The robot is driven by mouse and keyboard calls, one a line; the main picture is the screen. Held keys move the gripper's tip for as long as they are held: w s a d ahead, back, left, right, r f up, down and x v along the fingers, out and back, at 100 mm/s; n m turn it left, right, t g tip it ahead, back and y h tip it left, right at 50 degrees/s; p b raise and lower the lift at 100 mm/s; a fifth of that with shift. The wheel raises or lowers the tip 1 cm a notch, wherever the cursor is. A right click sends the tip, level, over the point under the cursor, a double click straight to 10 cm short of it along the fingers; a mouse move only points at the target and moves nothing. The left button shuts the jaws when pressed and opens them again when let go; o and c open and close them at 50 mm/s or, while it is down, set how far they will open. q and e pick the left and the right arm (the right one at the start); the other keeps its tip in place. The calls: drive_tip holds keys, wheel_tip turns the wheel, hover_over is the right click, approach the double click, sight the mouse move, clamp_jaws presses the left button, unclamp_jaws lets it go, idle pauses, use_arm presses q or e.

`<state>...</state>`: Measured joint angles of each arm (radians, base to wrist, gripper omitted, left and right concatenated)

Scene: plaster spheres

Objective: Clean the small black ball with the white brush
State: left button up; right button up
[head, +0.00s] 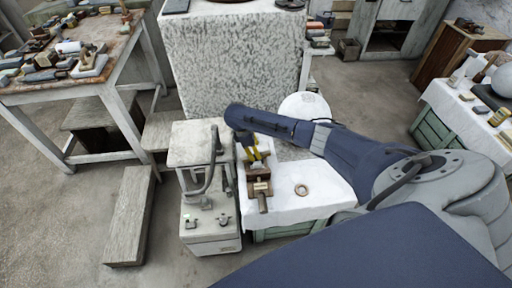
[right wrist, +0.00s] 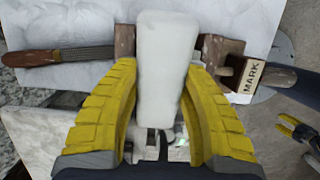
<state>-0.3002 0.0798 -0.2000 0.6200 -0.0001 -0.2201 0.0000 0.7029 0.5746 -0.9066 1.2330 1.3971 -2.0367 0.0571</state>
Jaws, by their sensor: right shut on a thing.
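My right gripper (head: 255,157) is above the white-topped table in the head view. In the right wrist view its yellow fingers (right wrist: 158,75) are shut on a pale white oblong block (right wrist: 162,60), which may be the white brush; I see no bristles. Beneath it is a brown wooden clamp-like piece (right wrist: 222,62) with a label reading MARK. A small dark gripper with two yellow fingers apart (right wrist: 288,127) shows at the right edge, apparently my left one; the head view does not show it. I cannot make out the small black ball.
A white sphere (head: 307,106) stands partly behind my right arm. A file-like tool with a wooden handle (right wrist: 60,56) lies beside the wooden piece. A ring (head: 302,190) lies on the white table top (head: 318,185). A grey machine (head: 208,215) stands just left of it.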

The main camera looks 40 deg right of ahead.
drive_tip(key=shift+w+a+f, duration=0.25)
drive_tip(key=shift+w+a, duration=0.15)
drive_tip(key=shift+a, duration=0.4)
drive_tip(key=shift+w+a+f, duration=0.25)
drive_tip(key=shift+w+a, duration=0.15)
drive_tip(key=shift+a, duration=0.35)
drive_tip(key=shift+d, duration=0.1)
drive_tip(key=shift+s+d+r, duration=0.2)
drive_tip(key=shift+s+d, duration=0.1)
drive_tip(key=shift+d, duration=0.3)
drive_tip(key=shift+s+d+r, duration=0.25)
drive_tip(key=shift+s+d, duration=0.1)
drive_tip(key=shift+d, duration=0.25)
drive_tip(key=shift+s+d+r, duration=0.2)
drive_tip(key=shift+s+d, duration=0.1)
drive_tip(key=shift+d, duration=0.3)
drive_tip(key=shift+w+a+f, duration=0.15)
drive_tip(key=shift+w+a, duration=0.15)
drive_tip(key=shift+a, duration=0.25)
drive_tip(key=shift+w+a+f, duration=0.15)
drive_tip(key=shift+w+a, duration=0.1)
drive_tip(key=shift+a, duration=0.25)
drive_tip(key=shift+a, duration=0.1)
drive_tip(key=shift+w+a+f, duration=0.2)
drive_tip(key=shift+a, duration=0.2)
drive_tip(key=shift+w+a+f, duration=0.15)
drive_tip(key=shift+w+a, duration=0.05)
drive_tip(key=shift+a, duration=0.15)
